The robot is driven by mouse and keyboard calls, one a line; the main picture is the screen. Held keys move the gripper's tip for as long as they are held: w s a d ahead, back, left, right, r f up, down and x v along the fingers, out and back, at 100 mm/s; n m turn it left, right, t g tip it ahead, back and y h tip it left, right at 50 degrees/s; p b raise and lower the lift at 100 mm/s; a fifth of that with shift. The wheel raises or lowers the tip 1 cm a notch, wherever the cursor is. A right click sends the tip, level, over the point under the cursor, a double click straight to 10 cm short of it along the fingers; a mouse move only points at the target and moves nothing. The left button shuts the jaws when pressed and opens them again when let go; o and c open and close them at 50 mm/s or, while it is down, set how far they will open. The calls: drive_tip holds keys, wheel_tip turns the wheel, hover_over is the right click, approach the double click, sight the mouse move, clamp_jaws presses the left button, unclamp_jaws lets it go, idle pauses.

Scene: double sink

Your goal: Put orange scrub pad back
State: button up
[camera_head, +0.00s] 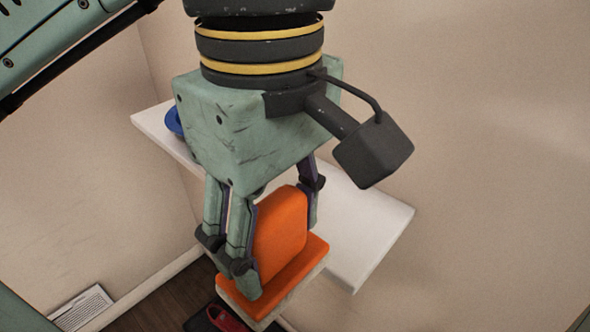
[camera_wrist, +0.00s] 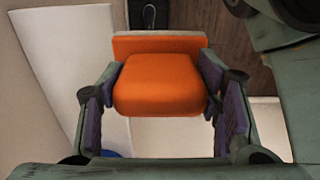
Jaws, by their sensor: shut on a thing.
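The orange scrub pad (camera_head: 281,226) has an upright orange grip block on a flat orange base with a pale underside. My gripper (camera_head: 278,240) is shut on the grip block, one finger on each side, with the base hanging below the fingers. In the wrist view the scrub pad (camera_wrist: 160,84) sits between the two fingers. The pad is in the air in front of a white shelf (camera_head: 372,226). My gripper hides the middle of the shelf in the head view.
A blue object (camera_head: 173,121) lies on the shelf's far left end, mostly hidden. Beige walls stand behind and at the left. Below are a dark wood floor, a red item (camera_head: 226,318) on a dark mat, and a white vent (camera_head: 84,308). The shelf's right end (camera_head: 385,215) looks bare.

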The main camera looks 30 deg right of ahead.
drive_tip(key=shift+w+d+f+p, duration=0.55)
drive_tip(key=shift+w+d+f, duration=0.25)
drive_tip(key=shift+w+d, duration=1.05)
drive_tip(key=shift+w+d+f+p, duration=0.5)
drive_tip(key=shift+w+d+f, duration=0.55)
drive_tip(key=shift+d, duration=1.35)
drive_tip(key=shift+w+d+f+p, duration=0.6)
drive_tip(key=shift+w+d, duration=1.05)
drive_tip(key=shift+d, duration=0.5)
drive_tip(key=shift+f, duration=0.15)
drive_tip(key=o, duration=0.7)
drive_tip(key=shift+f, duration=0.1)
drive_tip(key=o, duration=0.5)
wheel_tip(320, 180, up, 12)
drive_tip(key=p, duration=0.1)
drive_tip(key=shift+r, duration=0.25)
